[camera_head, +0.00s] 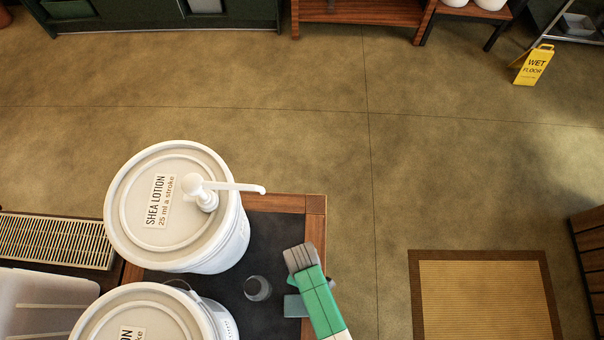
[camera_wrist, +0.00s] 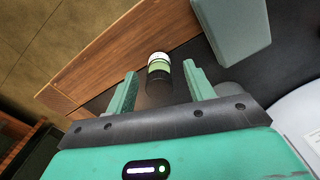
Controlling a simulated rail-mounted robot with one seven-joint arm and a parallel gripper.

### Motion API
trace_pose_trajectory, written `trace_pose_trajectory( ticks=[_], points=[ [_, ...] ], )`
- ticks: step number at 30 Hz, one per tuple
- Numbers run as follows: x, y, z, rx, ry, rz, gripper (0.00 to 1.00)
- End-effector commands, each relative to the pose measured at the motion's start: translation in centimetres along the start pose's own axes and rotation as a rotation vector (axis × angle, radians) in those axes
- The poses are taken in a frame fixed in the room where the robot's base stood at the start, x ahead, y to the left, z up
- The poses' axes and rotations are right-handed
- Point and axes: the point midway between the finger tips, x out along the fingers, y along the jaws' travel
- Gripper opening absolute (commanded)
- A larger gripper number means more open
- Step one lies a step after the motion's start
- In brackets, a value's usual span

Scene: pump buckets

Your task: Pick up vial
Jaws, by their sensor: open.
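The vial (camera_wrist: 158,72) shows in the wrist view as a small cylinder with a white top, a green band and a dark lower part. It stands on the dark mat close to the wooden edge. My gripper (camera_wrist: 160,68) is open, with one green finger on each side of the vial in the picture. I cannot tell whether the fingertips are level with it, and no contact shows.
A grey-teal block (camera_wrist: 232,30) stands beyond the right finger. A dark grey jar (camera_head: 257,288) stands on the mat left of my gripper. A white shea lotion pump bucket (camera_head: 130,210) and a second bucket (camera_head: 140,315) fill the left.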

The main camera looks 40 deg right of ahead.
Motion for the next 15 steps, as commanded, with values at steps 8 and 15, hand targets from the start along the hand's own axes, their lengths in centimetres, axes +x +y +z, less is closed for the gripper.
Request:
trace_pose_trajectory(
  ticks=[8,15],
  points=[
    [1.36,-0.01,-0.05,0.000,0.001,0.001,0.53],
    [1.33,0.00,-0.05,0.000,0.001,0.001,0.18]
  ],
)
